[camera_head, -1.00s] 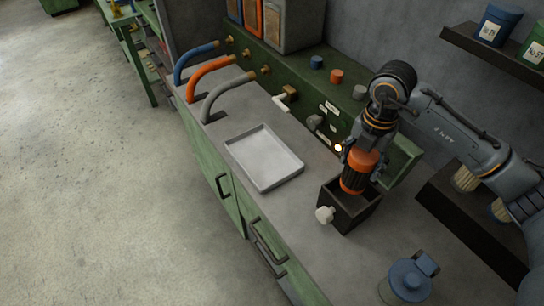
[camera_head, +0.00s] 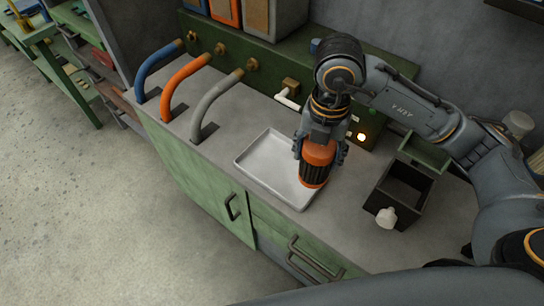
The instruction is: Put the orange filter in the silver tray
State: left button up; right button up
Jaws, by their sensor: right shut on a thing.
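The orange filter (camera_head: 317,164) has an orange cap and a dark ribbed body. My right gripper (camera_head: 319,157) is shut on it, with fingers on both sides of the cap. The filter hangs nearly upright at the right end of the silver tray (camera_head: 258,167). Its lower end overlaps the tray's right rim in the picture; I cannot tell if it touches the tray. The tray is shallow, lies flat on the grey counter, and its visible part is empty. My left gripper is not in view.
An open black box (camera_head: 401,193) with a white knob (camera_head: 386,217) stands right of the tray. Blue (camera_head: 150,68), orange (camera_head: 183,80) and grey (camera_head: 212,100) curved pipes rise left of the tray. The counter's front edge (camera_head: 225,178) runs close below the tray.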

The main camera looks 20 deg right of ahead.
jog(key=w+f+p, duration=0.1)
jog(key=w+f, duration=0.3)
jog(key=w+f+p, duration=0.2)
jog(key=w+f, duration=0.2)
jog(key=w+f+p, duration=0.1)
jog(key=w+f, duration=0.3)
jog(key=w, duration=0.1)
jog(key=shift+w+a+p, duration=0.1)
jog(key=shift+a+p, duration=0.2)
jog(key=shift+a, duration=0.1)
jog(key=shift+f, duration=0.25)
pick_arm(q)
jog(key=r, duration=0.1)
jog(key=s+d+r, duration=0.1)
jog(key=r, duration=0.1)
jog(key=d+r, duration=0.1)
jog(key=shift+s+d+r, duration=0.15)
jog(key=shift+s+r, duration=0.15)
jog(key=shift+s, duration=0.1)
pick_arm(e)
jog(key=shift+f, duration=0.15)
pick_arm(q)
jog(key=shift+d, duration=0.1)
pick_arm(e)
jog(key=shift+f, duration=0.15)
jog(key=o, duration=1.4)
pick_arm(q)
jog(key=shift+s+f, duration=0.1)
